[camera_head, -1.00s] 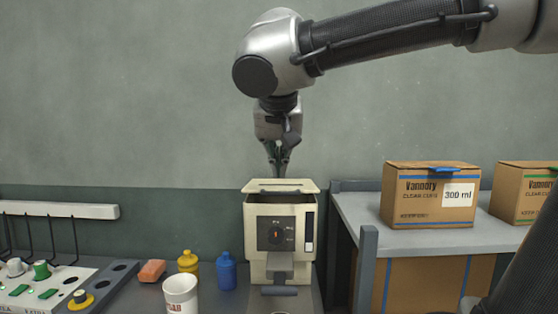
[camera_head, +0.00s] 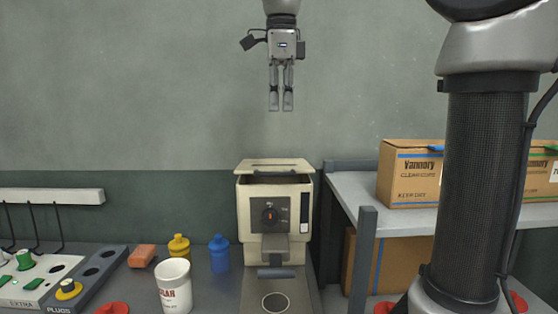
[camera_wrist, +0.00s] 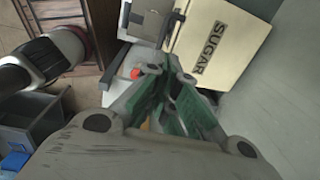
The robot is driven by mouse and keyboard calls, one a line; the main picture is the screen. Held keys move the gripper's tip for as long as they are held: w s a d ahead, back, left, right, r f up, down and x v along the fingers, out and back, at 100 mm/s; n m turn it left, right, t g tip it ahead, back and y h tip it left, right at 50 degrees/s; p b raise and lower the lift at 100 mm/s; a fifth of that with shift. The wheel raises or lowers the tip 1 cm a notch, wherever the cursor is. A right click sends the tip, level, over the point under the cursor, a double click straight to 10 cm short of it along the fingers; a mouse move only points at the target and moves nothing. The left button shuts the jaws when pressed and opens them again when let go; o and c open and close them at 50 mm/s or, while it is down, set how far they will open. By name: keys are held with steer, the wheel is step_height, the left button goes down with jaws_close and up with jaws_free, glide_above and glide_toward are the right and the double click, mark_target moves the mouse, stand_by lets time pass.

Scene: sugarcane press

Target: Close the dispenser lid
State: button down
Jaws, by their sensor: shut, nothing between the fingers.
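The cream dispenser (camera_head: 246,206) stands on the counter against the wall, with a dial on its front. Its lid (camera_head: 272,164) sits raised at the top, with a dark gap between it and the body. In the wrist view a cream panel marked SUGAR (camera_wrist: 232,40) shows beyond the fingers; it appears to be the lid. My gripper (camera_head: 281,109) is shut and empty, fingers pointing down, high above the dispenser and clear of the lid. In the wrist view my gripper (camera_wrist: 172,72) partly covers what lies below the panel.
A white mug (camera_head: 172,285), a yellow bottle (camera_head: 179,249), a blue bottle (camera_head: 219,254) and an orange block (camera_head: 142,256) stand left of the dispenser. A grey shelf (camera_head: 352,190) with a cardboard box (camera_head: 410,175) is at right. The wall space above is free.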

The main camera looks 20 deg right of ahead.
steer(key=f, duration=1.3)
steer(key=shift+w+d+f, duration=0.1)
steer(key=shift+w+f, duration=0.3)
steer(key=shift+s+f, duration=0.25)
steer(key=shift+f, duration=0.75)
steer(key=shift+s+f, duration=0.2)
steer(key=shift+f, duration=0.8)
